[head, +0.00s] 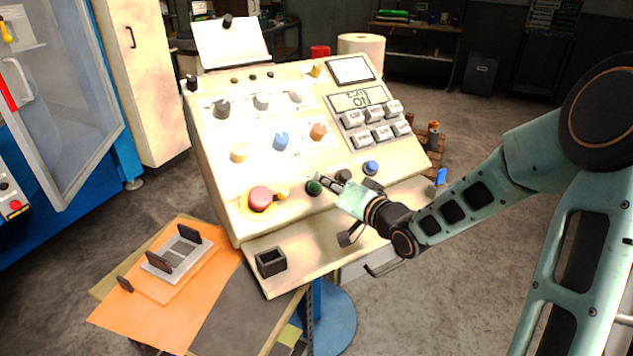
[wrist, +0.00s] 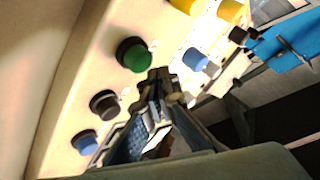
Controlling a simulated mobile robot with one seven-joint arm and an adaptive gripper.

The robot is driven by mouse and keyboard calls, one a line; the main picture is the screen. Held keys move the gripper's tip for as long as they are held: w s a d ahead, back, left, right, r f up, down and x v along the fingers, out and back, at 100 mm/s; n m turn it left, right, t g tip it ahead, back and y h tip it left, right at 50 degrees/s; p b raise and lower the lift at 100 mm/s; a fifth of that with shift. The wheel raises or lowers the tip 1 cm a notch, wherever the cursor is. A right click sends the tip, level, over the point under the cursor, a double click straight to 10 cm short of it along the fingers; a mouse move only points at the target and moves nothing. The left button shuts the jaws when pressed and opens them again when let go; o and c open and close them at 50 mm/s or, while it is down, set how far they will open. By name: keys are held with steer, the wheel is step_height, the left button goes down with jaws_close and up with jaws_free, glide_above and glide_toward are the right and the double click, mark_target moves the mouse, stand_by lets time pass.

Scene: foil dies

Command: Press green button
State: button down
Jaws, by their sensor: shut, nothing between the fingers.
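The green button (head: 314,187) sits low on the sloped face of the cream control panel (head: 222,160), right of the red stop button. In the wrist view the green button (wrist: 133,55) shows whole, with a dark collar around it. My gripper (head: 322,178) is shut and empty, its tips beside the green button in the head view. In the wrist view my gripper (wrist: 160,75) has its tips just below and right of the button. I cannot tell whether they touch it.
A red stop button (head: 260,198) on a yellow base is left of the green one. A black button (head: 343,176) and a blue button (head: 371,167) are to its right. Several knobs sit above. A small black box (head: 270,262) stands on the ledge below.

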steer(key=r+p, duration=0.1)
steer(key=s+d+r+p, duration=0.1)
steer(key=p, duration=0.1)
steer(key=s+r+p, duration=0.1)
steer(key=r, duration=0.1)
steer(key=shift+s+d+p, duration=0.15)
steer(key=shift+d+p, duration=0.2)
stand_by(0.6)
